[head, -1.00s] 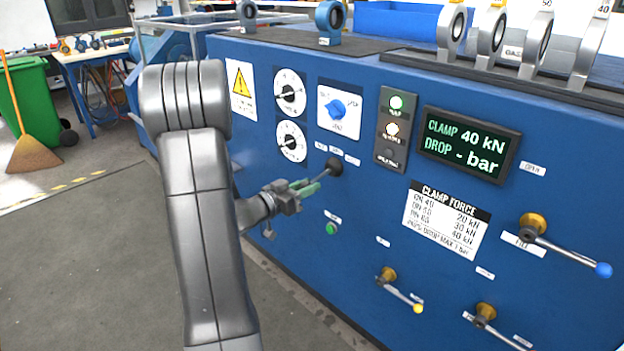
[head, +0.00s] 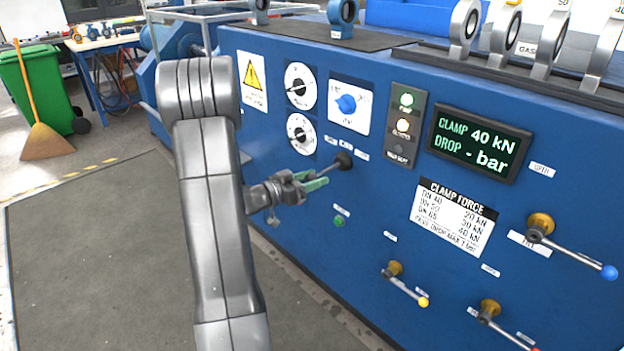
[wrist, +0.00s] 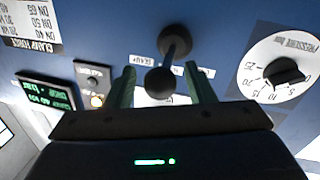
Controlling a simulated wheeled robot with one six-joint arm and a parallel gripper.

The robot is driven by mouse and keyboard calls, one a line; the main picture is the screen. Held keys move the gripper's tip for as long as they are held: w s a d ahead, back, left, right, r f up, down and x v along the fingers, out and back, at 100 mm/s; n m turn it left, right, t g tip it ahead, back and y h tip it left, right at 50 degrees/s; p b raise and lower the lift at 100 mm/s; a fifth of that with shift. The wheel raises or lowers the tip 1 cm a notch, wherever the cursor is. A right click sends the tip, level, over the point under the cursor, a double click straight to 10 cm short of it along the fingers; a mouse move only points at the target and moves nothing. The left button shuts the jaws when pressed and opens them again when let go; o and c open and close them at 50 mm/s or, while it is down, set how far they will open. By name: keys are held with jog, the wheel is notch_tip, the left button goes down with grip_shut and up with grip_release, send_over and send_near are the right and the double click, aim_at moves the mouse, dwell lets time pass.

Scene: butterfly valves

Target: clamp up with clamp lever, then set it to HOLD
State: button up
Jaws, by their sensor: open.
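The clamp lever (head: 334,168) is a short dark rod that sticks out of a round black boss on the blue panel. In the wrist view its round black knob (wrist: 160,82) lies between the two green fingers, with a gap on each side. My gripper (head: 313,181) is open around the lever's end; it also shows in the wrist view (wrist: 163,88). The display (head: 479,144) reads CLAMP 40 kN and DROP - bar. The positions on the small labels by the lever are too blurred to read surely.
A blue selector knob (head: 346,104) and two dial gauges sit above the lever. A green button (head: 339,221) is below it. Valve handles with a blue (head: 609,272), a yellow (head: 423,302) and a red tip are at the lower right. Grey floor is free at the left.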

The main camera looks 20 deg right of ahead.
jog(key=s+a+p, duration=0.1)
jog(key=s+a, duration=0.1)
jog(key=a, duration=1.1)
jog(key=shift+s+a+p, duration=0.25)
jog(key=shift+s+p, duration=0.05)
jog(key=shift+s, duration=0.05)
jog(key=w+d, duration=0.1)
jog(key=d, duration=0.3)
jog(key=d+b, duration=0.1)
jog(key=d, duration=0.4)
jog(key=w+d+b, duration=0.1)
jog(key=d, duration=0.3)
jog(key=shift+w+d+f, duration=0.1)
jog(key=shift+w+d, duration=0.2)
jog(key=shift+d, duration=0.05)
jog(key=shift+s+t, duration=0.1)
jog(key=shift+t, duration=0.2)
jog(key=shift+a, duration=0.2)
